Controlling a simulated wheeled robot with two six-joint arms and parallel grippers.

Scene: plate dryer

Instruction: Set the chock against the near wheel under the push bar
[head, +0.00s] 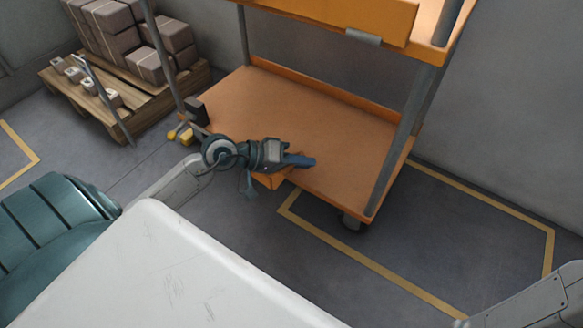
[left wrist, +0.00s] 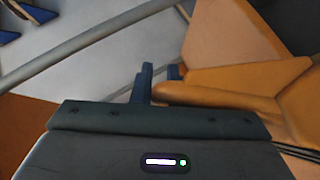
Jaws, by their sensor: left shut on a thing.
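My left gripper (head: 300,161) has blue fingers and is over the near edge of the cart's orange lower deck (head: 300,120) in the head view. It is shut on the orange chock (head: 272,182), which shows below the fingers, partly hidden by them. In the left wrist view the chock (left wrist: 240,88) is wedge-shaped and lies to the right of the fingers (left wrist: 160,80). A dark wheel (head: 350,222) shows under the deck's near right corner, apart from the chock. Another corner at the left, by my wrist, has yellow parts (head: 186,137). My right gripper is out of view.
A grey bar (left wrist: 90,45) crosses the left wrist view. A pallet (head: 140,100) with boxes stands at the back left. Yellow floor lines (head: 370,262) mark a bay beneath the cart. A pale surface (head: 170,270) fills the front. Floor right of the cart is clear.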

